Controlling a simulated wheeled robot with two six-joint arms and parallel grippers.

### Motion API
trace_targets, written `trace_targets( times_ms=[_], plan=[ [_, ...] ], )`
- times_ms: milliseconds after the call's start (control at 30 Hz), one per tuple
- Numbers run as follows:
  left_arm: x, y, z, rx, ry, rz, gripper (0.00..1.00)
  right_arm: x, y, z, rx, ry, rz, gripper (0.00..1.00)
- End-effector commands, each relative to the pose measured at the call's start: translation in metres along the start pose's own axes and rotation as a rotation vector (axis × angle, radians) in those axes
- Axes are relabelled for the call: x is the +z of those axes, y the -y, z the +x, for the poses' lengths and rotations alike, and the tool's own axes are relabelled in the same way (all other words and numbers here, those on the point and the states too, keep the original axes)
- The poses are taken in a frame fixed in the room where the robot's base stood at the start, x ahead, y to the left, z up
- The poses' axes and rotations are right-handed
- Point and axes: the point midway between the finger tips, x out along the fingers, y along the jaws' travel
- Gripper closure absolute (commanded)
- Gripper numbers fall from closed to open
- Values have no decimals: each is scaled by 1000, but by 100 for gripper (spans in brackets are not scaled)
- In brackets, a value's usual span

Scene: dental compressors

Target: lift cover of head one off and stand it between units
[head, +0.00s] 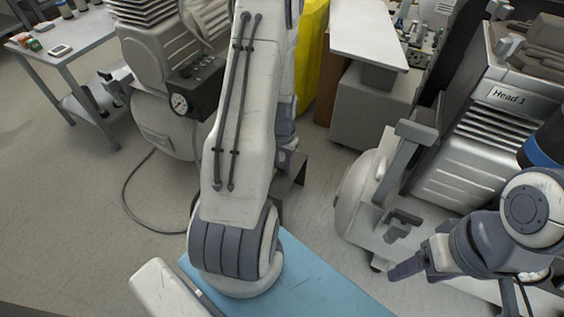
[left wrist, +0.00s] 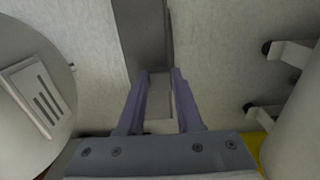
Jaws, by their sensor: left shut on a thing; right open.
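The unit with the "Head 1" label (head: 508,96) stands at the right of the head view, its ribbed casing showing. A dark grey angled piece (head: 294,184), apparently the cover, is low between the two units, partly hidden behind my left arm. My left gripper (head: 289,158) is mostly hidden there. In the left wrist view its purple fingers (left wrist: 160,95) are shut on a light grey part of the cover (left wrist: 147,40), whose dark panel extends beyond. I cannot tell whether the cover touches the floor. My right gripper (head: 405,268) is open and empty, left of my right wrist.
Another compressor with a gauge box (head: 193,88) stands left of my arm, a cable trailing on the floor. A blue surface (head: 315,275) lies in front. A grey side table (head: 62,58) is at far left, and a yellow bin (head: 312,50) is behind. Floor shows between the units.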

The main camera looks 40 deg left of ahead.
Motion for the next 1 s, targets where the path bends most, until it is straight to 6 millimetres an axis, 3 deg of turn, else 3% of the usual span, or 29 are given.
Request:
trace_targets(
  times_ms=[1000],
  plan=[
    [-1,0,3,-1,-2,0,100,0,0,-6,0,0,0,33]
  ],
)
